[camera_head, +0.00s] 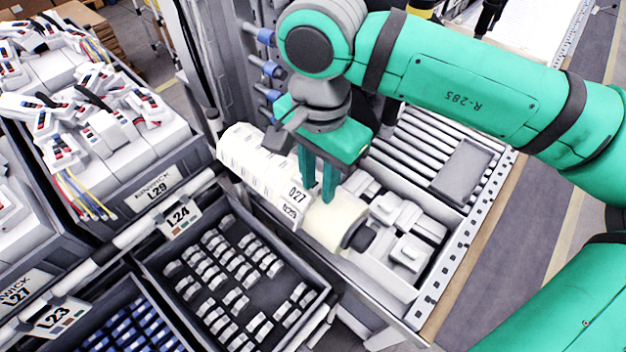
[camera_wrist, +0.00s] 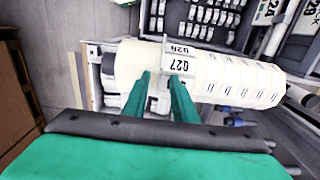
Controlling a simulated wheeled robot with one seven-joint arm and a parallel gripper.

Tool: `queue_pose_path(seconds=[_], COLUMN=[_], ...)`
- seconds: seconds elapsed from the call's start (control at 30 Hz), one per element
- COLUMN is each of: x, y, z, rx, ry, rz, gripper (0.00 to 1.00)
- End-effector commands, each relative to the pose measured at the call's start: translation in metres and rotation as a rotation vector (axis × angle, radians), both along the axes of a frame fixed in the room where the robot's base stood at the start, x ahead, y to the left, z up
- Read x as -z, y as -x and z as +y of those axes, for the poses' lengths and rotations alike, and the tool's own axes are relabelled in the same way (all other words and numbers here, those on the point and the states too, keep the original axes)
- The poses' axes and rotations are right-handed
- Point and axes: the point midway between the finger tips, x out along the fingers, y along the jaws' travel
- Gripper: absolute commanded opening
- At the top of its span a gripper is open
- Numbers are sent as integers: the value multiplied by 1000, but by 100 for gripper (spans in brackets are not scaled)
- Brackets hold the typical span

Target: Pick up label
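A white roll of labels (camera_head: 250,165) lies on its side across the grey workstation. Its printed label reading 027 (camera_head: 296,194) faces the front, and it shows in the wrist view (camera_wrist: 182,65) too. A wide cream roll end (camera_head: 335,222) with a dark hub sits at its right. My gripper (camera_head: 318,196) points down just behind the 027 label. Its two green fingers are apart, and they show in the wrist view (camera_wrist: 164,82) with the label close to their tips. I cannot tell whether the fingertips touch the label or roll.
A dark bin of small white parts (camera_head: 235,280) stands in front of the roll. A grey tray with white parts (camera_head: 405,235) and a roller rack (camera_head: 430,145) lie to the right. Blue-tipped pegs (camera_head: 272,68) stick out behind. Full bins (camera_head: 100,130) crowd the left.

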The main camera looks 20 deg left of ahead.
Motion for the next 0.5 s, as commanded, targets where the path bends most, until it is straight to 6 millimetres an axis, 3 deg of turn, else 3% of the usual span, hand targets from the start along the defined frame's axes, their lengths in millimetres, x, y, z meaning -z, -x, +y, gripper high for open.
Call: queue_pose_path(seconds=[0.2,0.33,0.5], x=[1,1,1], y=[0,0,0], z=[0,0,0], rx=[0,0,0], ry=[0,0,0], rz=[0,0,0], gripper=[25,0,0])
